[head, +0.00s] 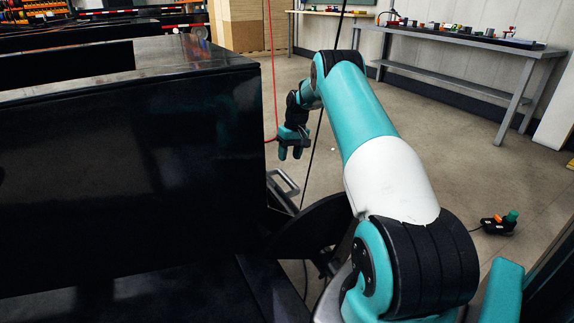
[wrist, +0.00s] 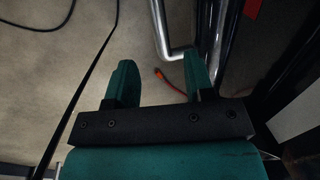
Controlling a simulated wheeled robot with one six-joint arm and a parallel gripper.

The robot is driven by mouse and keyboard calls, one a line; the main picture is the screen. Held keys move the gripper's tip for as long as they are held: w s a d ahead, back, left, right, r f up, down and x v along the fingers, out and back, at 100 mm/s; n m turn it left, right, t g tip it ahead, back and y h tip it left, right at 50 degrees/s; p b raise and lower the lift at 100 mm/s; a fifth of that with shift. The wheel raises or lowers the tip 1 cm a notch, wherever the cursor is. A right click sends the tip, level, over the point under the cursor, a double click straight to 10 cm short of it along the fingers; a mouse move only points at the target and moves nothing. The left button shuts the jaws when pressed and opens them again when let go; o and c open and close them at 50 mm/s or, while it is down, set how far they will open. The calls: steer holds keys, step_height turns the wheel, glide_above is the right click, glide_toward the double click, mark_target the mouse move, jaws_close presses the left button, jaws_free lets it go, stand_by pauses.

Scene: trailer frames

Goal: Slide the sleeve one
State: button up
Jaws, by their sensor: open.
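My gripper (head: 290,154) hangs at the right end of the black trailer frame (head: 130,170) in the head view, with its fingers pointing down. In the wrist view my gripper (wrist: 160,84) is open, with nothing between its two green fingers. A red line (head: 272,70) hangs down beside the gripper in the head view. In the wrist view a red cable (wrist: 172,83) with an orange tip lies beyond the fingers, close to the right finger. I cannot make out a sleeve for certain in either view.
A bent metal bar (wrist: 172,40) stands close to the right finger. A black cable (wrist: 90,75) runs past the left finger. A grey workbench (head: 460,50) with small items stands at the back right. A small black device (head: 498,222) lies on the open floor at right.

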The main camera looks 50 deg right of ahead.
step_height(320, 180, up, 10)
steer(key=d+p, duration=0.1)
steer(key=p, duration=0.1)
steer(key=shift+s+d+f+p, duration=0.25)
steer(key=shift+s+d+p, duration=0.05)
steer(key=shift+d, duration=0.05)
steer(key=b, duration=0.7)
glide_toward(285, 175)
steer(key=f, duration=0.3)
steer(key=a+f, duration=0.1)
steer(key=f, duration=0.5)
steer(key=shift+s+a+f, duration=0.15)
steer(key=shift+s+a, duration=0.25)
steer(key=shift+p, duration=0.3)
jaws_close()
